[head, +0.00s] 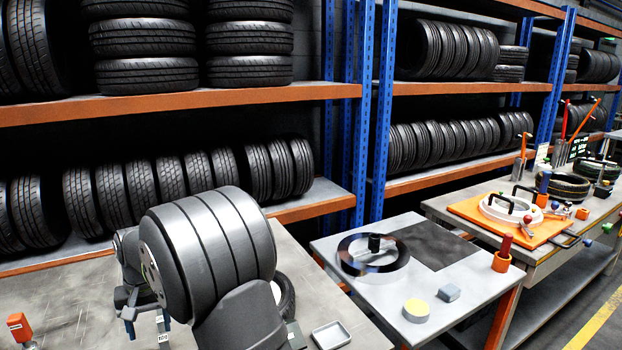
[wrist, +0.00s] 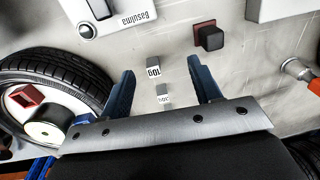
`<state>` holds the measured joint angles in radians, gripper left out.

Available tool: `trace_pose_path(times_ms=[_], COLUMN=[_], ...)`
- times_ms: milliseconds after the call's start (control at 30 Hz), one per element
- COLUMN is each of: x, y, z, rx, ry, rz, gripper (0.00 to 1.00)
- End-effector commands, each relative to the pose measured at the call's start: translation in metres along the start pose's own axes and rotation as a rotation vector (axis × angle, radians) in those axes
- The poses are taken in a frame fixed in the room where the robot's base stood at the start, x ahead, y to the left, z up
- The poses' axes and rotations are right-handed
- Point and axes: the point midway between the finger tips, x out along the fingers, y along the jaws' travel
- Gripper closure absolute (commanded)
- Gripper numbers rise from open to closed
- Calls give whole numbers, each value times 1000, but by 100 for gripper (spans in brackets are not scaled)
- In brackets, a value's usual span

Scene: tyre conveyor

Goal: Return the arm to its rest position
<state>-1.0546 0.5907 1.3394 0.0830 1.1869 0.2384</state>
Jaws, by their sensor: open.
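My gripper (wrist: 166,76) shows in the wrist view with its two blue fingers apart and nothing between them in grip. Two small grey blocks with white labels, an upper one (wrist: 153,66) and a lower one (wrist: 163,97), appear in the gap, on the worktop beneath. In the head view my gripper (head: 147,322) hangs low over the left worktop (head: 75,300), pointing down. My own arm's large grey links stand in front and hide part of that worktop.
A tyre (wrist: 55,78) with small items inside its ring lies left of the fingers. A dark block on a red base (wrist: 208,37) and a white device (wrist: 110,20) lie beyond. A small tray (head: 332,334) is at the worktop's right edge. Tyre shelves (head: 180,102) stand behind.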

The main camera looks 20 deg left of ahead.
Motion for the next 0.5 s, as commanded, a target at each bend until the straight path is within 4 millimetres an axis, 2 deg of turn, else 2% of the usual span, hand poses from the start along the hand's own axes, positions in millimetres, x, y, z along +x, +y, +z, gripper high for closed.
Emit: trace_pose_path(times_ms=[167, 500], x=[-21, -34], y=[30, 90], z=[2, -30], rx=[-4, -181], ry=[2, 3], rz=[0, 20], gripper=[42, 42])
